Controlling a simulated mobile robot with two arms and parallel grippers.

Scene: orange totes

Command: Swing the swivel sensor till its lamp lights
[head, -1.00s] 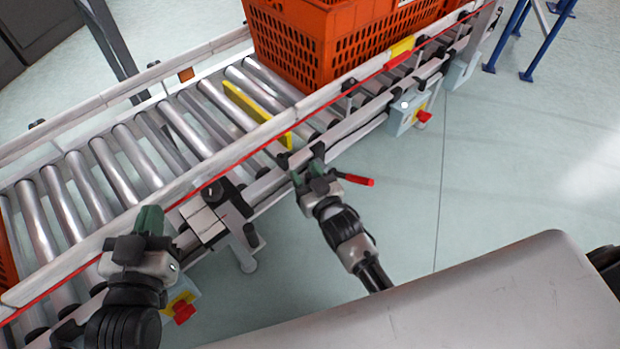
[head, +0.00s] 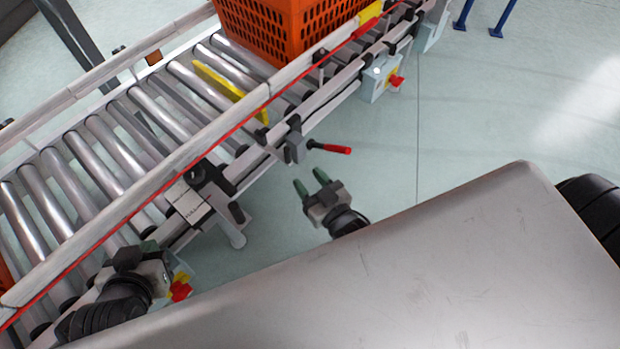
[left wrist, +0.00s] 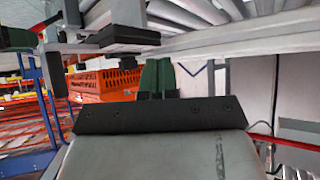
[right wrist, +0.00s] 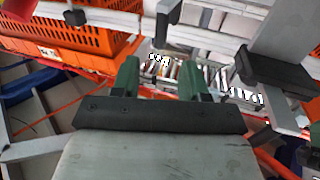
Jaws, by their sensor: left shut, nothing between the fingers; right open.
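The swivel sensor appears to be the small black unit (head: 208,177) on a bracket on the near conveyor rail, beside a pale labelled box (head: 187,200). I see no lit lamp on it. My left gripper (head: 148,247) is shut and empty at the near rail, left of and below the sensor in the head view, apart from it. Its closed green fingers show in the left wrist view (left wrist: 157,78). My right gripper (head: 310,184) is open and empty, off the rail's near side, right of the sensor. Its parted fingers show in the right wrist view (right wrist: 162,80).
A red-handled lever (head: 333,149) sticks out from a grey block on the rail near my right gripper. A yellow plate (head: 230,88) stands among the rollers before an orange tote (head: 268,35). A small orange reflector-like square (head: 153,58) sits on the far rail. Open floor lies right.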

